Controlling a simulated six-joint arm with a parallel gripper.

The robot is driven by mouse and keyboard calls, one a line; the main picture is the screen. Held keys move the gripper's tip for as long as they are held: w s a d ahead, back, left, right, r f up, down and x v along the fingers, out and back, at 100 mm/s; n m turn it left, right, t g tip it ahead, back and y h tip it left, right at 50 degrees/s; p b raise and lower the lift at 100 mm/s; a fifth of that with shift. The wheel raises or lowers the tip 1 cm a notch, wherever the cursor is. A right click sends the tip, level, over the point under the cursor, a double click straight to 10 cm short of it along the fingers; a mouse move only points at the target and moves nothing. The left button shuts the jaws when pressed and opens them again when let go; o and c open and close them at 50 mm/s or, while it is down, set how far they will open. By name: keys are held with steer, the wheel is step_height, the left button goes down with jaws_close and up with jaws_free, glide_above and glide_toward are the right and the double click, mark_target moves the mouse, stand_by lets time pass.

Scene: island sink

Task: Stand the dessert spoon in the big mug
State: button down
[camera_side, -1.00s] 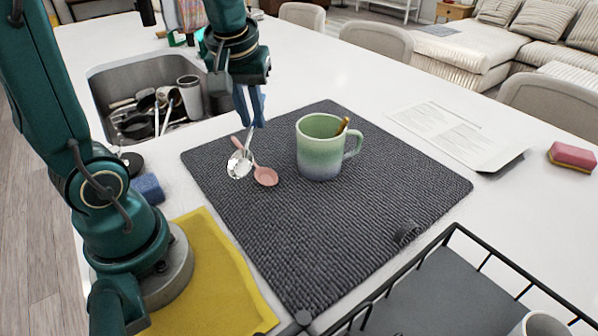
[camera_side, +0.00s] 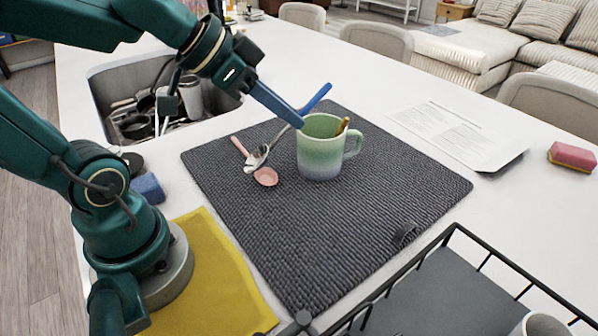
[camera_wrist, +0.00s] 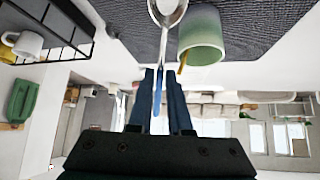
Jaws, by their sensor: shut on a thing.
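The dessert spoon has a silver bowl (camera_side: 256,159) and a blue handle (camera_side: 319,96). My gripper (camera_side: 298,119) is shut on its handle and holds it tilted, bowl down to the left, handle end up to the right. The big mug (camera_side: 319,158), green fading to blue-grey, stands upright on the dark mat with a golden-brown utensil (camera_side: 342,126) in it. The spoon bowl is outside the mug, on its left. In the wrist view the spoon (camera_wrist: 167,12) passes between my fingers (camera_wrist: 160,78), and the mug (camera_wrist: 203,38) is just right of it.
A pink spoon (camera_side: 266,177) lies on the mat (camera_side: 330,235), left of the mug and close to the silver bowl. A black wire rack (camera_side: 440,290) stands at the front right, a yellow cloth (camera_side: 215,280) front left, a sink (camera_side: 110,85) behind left. The mat's right side is mostly clear.

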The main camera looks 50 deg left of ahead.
steer(key=w+d+r+m+g+h, duration=0.1)
steer(key=w+d+r+m+h, duration=0.2)
steer(key=w+r+m+h, duration=0.5)
steer(key=w+a+r+n+t+h, duration=0.1)
steer(key=w+a+n+t+h, duration=0.1)
steer(key=a+t, duration=0.6)
step_height(320, 180, down, 13)
steer(key=a+g, duration=0.2)
steer(key=shift+a, duration=0.2)
stand_by(0.9)
steer(key=shift+w+f, duration=0.1)
steer(key=shift+f, duration=0.05)
steer(key=c, duration=0.8)
jaws_free()
steer(key=shift+o, duration=0.2)
